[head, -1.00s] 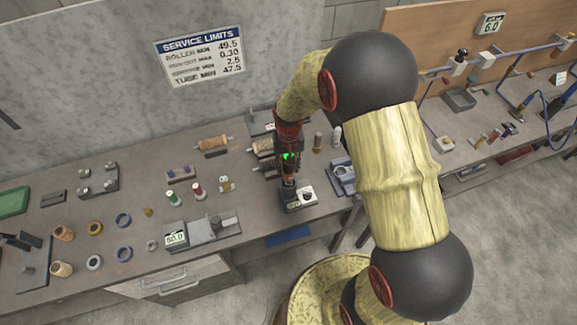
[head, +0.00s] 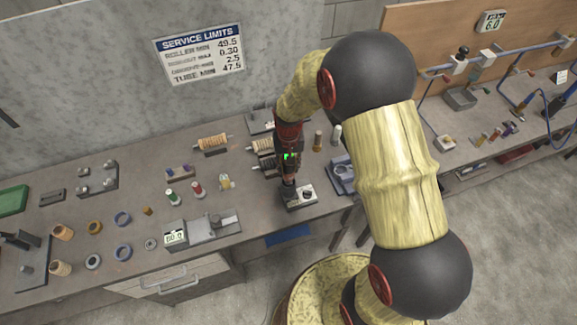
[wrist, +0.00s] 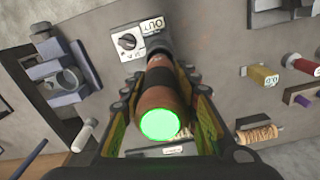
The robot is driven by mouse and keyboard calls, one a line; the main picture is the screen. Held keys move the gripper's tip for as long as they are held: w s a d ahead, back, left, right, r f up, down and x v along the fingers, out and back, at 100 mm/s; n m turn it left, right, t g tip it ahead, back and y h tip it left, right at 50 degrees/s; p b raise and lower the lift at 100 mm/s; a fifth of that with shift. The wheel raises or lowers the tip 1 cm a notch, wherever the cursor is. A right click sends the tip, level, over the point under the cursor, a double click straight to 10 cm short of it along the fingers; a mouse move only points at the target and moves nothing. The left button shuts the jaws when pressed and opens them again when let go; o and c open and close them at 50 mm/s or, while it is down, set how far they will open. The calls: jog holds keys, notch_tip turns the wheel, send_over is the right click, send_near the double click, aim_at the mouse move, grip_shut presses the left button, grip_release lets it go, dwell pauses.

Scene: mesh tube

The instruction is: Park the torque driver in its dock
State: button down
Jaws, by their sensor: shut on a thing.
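The torque driver is a brown-orange cylinder with a glowing green end cap (wrist: 160,124) that faces the wrist camera. My gripper (wrist: 160,88) is shut on its body, one finger on each side. In the head view the driver (head: 288,180) points down, close to upright, over a small grey box with a pale dial plate (head: 305,193), apparently its dock. The wrist view shows the box's dial plate (wrist: 128,42) beside the driver's dark lower end. That end overlaps the box; whether it is seated in a socket is hidden.
A blue-grey fixture (wrist: 60,82) stands close beside the box. Spools (head: 212,143) and small coloured bobbins (head: 197,188) lie to the left. A gauge block with a display (head: 200,232) is near the front edge. A wall stands behind the bench.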

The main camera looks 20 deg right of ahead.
jog(key=shift+f+b, duration=1.65)
jog(key=shift+f, duration=0.8)
dwell(2.5)
jog(key=c, duration=1.3)
grip_release()
jog(key=shift+o, duration=0.2)
jog(key=shift+f, duration=0.1)
notch_tip(320, 180, up, 12)
jog(key=shift+r, duration=0.1)
